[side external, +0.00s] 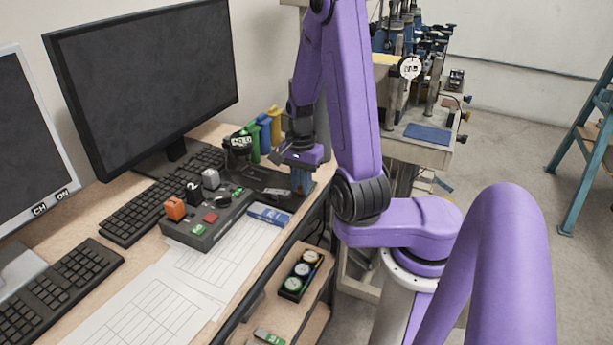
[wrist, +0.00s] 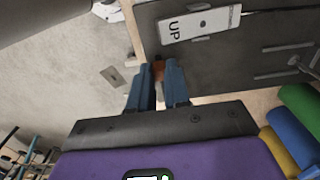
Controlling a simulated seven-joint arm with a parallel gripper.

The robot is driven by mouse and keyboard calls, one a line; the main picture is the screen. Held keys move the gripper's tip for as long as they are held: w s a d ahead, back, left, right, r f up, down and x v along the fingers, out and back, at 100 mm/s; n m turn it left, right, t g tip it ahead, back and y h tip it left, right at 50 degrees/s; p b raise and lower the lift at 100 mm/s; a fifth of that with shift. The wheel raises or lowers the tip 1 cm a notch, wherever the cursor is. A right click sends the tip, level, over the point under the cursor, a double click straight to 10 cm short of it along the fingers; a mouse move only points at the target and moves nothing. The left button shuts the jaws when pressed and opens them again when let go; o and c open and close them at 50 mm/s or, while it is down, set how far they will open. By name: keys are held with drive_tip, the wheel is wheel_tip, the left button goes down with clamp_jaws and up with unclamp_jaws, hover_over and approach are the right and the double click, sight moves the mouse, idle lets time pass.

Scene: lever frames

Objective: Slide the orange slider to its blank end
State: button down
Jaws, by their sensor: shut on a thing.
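In the side view my gripper (side external: 301,186) points down at the right end of a dark panel, and the slider is hidden there. In the wrist view the dark panel (wrist: 230,70) lies just beyond the fingers. A white label marked UP (wrist: 200,24) is on it, ahead and slightly right of the fingertips. I cannot make out the blank end.
A control box (side external: 205,225) left of my gripper carries another orange block (side external: 175,208), grey and black knobs and a red button. Green, blue and yellow cylinders (side external: 265,135) stand behind my gripper. A blue packet (side external: 268,215) and paper sheets (side external: 150,305) lie in front.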

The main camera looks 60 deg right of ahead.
sight(299, 196)
drive_tip(key=shift+a, duration=0.45)
drive_tip(key=c, duration=1.1)
unclamp_jaws()
drive_tip(key=shift+r, duration=0.55)
wheel_tip(299, 196, up, 16)
drive_tip(key=shift+r, duration=0.2)
drive_tip(key=shift+w+a, duration=0.1)
